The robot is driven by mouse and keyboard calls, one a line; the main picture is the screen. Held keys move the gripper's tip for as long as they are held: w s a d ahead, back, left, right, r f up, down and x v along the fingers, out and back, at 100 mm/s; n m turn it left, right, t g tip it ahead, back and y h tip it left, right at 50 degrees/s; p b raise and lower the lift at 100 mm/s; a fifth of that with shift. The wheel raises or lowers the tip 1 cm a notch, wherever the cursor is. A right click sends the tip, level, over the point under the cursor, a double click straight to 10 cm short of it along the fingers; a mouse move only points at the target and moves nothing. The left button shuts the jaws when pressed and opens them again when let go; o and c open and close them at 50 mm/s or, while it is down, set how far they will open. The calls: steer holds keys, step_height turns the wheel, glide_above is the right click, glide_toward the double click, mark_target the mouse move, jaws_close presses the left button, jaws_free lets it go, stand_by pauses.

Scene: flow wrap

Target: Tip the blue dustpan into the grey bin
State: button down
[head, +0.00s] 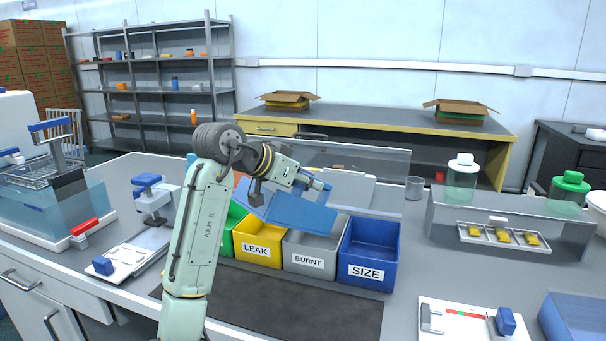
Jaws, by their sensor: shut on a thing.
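My gripper (322,186) is shut on the blue dustpan (297,212) and holds it in the air. The dustpan slopes in the picture and appears above the yellow and grey bins, overlapping their back parts. I cannot tell whether anything lies in the dustpan. The grey bin (309,263), labelled BURNT, stands on the bench between the yellow bin and the blue bin. Its back part and much of its inside are hidden behind the dustpan.
The yellow LEAK bin (257,250) and blue SIZE bin (368,271) flank the grey one. A green bin (231,226) is partly hidden by my arm. A dark mat (280,305) lies clear in front. A clear panel (385,172) stands behind.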

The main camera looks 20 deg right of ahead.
steer(key=shift+w+d+r+g+y+p, duration=0.3)
steer(key=shift+d+y+p, duration=0.3)
steer(key=shift+p, duration=0.55)
steer(key=shift+w+d+r+g+y+p, duration=0.25)
steer(key=shift+d+r+y+p, duration=0.25)
steer(key=shift+p, duration=0.6)
steer(key=d+y, duration=0.1)
steer(key=w+d+g+y, duration=0.1)
steer(key=d+f, duration=0.1)
steer(key=shift+w+d+y, duration=0.3)
steer(key=shift+y, duration=0.1)
steer(key=shift+w+d+f+g+y, duration=0.35)
steer(key=shift+w+d+g+y, duration=0.15)
steer(key=shift+d+y, duration=0.2)
steer(key=shift+s+f+b, duration=0.1)
steer(key=shift+f+b, duration=0.05)
steer(key=shift+b, duration=0.3)
